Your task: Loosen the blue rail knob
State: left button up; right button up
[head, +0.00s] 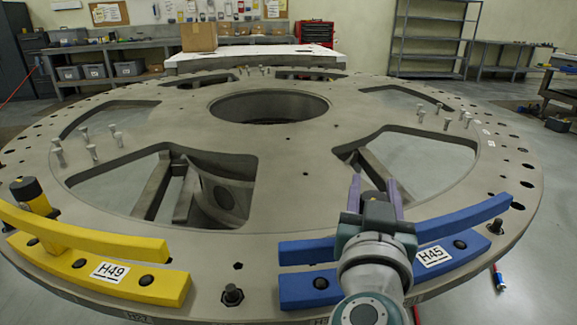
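The blue rail (462,223), labelled H45, curves along the front right edge of the round grey plate (290,150). My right gripper (375,185) is over the middle of this rail, seen from behind. Its two purple fingers point away and stand apart, with the grey plate showing between their tips. A dark part sits low between the fingers; I cannot tell whether it is the blue rail knob or the gripper's own body. No knob shows clearly on the blue rail, as my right arm hides its middle. My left gripper is not in view.
A yellow rail (100,240), labelled H49, lies at the front left with a black knob (27,190) at its left end. Upright pins (92,152) stand on the plate, which has large openings. A bolt (232,294) stands between the rails. A red-blue tool (498,277) lies at right.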

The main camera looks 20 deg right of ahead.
grip_shut()
